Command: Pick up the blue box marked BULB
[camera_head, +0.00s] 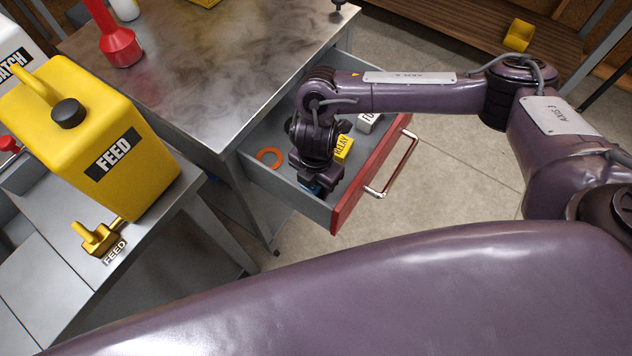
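An open drawer (280,190) with a red front sticks out from under the metal-topped bench. My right gripper (313,188) points down into the drawer near its front corner. A small patch of blue (311,188) shows at the fingertips, low in the drawer. It may be the blue box, but the gripper covers most of it and no BULB marking is readable. I cannot tell whether the fingers are closed on it. My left gripper is not in view.
In the drawer, a yellow box marked RELAY (344,147) sits beside my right gripper, a white box (366,122) lies behind, and an orange ring (269,157) lies left. The drawer's red front (372,172) and handle (396,170) stand close. A yellow FEED can (85,140) stands left.

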